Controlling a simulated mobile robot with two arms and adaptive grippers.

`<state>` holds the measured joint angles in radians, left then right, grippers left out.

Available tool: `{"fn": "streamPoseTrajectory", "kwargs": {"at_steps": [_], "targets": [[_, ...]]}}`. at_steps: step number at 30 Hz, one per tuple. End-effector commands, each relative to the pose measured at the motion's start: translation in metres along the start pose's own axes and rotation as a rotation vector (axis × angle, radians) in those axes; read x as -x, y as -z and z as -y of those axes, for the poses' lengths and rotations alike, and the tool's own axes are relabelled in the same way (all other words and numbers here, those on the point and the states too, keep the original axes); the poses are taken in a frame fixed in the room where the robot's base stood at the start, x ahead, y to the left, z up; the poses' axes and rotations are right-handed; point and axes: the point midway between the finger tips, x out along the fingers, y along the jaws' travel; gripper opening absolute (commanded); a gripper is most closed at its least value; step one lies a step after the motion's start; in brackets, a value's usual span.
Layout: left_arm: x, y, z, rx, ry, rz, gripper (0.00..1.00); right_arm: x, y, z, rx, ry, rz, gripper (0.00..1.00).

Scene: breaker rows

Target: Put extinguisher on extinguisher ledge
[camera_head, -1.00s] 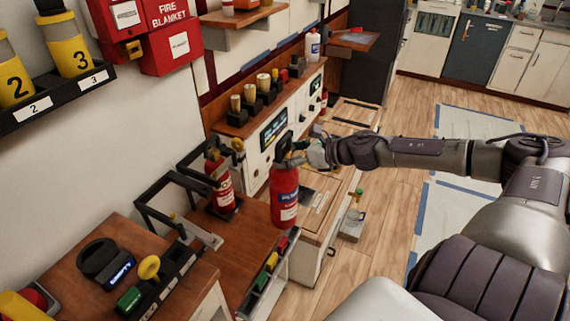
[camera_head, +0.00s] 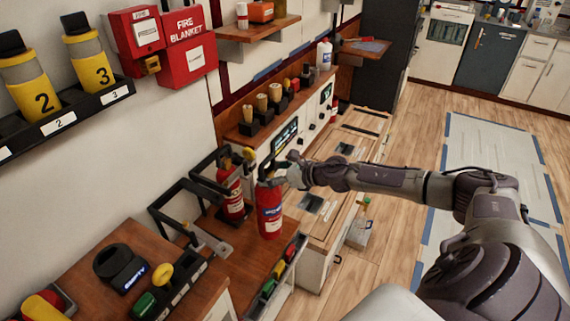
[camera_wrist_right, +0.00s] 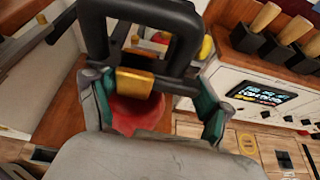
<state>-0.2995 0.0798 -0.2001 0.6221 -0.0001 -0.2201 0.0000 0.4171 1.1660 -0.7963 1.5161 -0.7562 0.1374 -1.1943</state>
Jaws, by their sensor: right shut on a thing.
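A red extinguisher (camera_head: 269,212) with a white-and-blue label and black handle hangs nearly upright from my right gripper (camera_head: 280,172). In the right wrist view, the green-padded fingers (camera_wrist_right: 152,98) are around its brass-coloured neck, under the black handle (camera_wrist_right: 140,25). The extinguisher is over the brown wooden ledge (camera_head: 253,262); I cannot tell whether its base touches. A second red extinguisher (camera_head: 231,193) stands behind it to the left, within a black frame. Another black frame (camera_head: 180,205) further left looks empty. My left gripper is not seen.
A rail with coloured blocks (camera_head: 270,285) runs along the ledge's front edge. Wooden-handled tools (camera_head: 262,103) stand in black holders on the panel top behind. A wooden surface with black tape and a yellow knob (camera_head: 162,274) is at lower left. Floor at right is open.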

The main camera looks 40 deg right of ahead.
Motion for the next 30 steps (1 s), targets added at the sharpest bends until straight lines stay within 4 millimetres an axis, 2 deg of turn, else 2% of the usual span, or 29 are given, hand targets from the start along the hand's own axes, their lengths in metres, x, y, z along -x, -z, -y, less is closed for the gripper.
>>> {"fn": "streamPoseTrajectory", "kwargs": {"at_steps": [1, 7, 11, 19, 30], "targets": [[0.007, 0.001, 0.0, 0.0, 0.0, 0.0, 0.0, -0.009, -0.01, -0.002, -0.001, 0.0, 0.014, 0.09], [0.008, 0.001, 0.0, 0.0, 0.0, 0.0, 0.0, -0.029, -0.004, -0.004, -0.001, 0.003, 0.012, 0.09], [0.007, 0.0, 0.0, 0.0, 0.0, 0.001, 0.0, -0.034, 0.001, -0.005, -0.001, 0.002, 0.011, 0.09], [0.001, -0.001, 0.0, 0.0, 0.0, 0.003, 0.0, -0.046, 0.031, -0.004, -0.003, 0.001, 0.009, 0.09], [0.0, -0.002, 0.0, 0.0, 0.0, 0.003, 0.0, -0.047, 0.036, -0.003, -0.001, 0.001, 0.01, 0.09]]}}
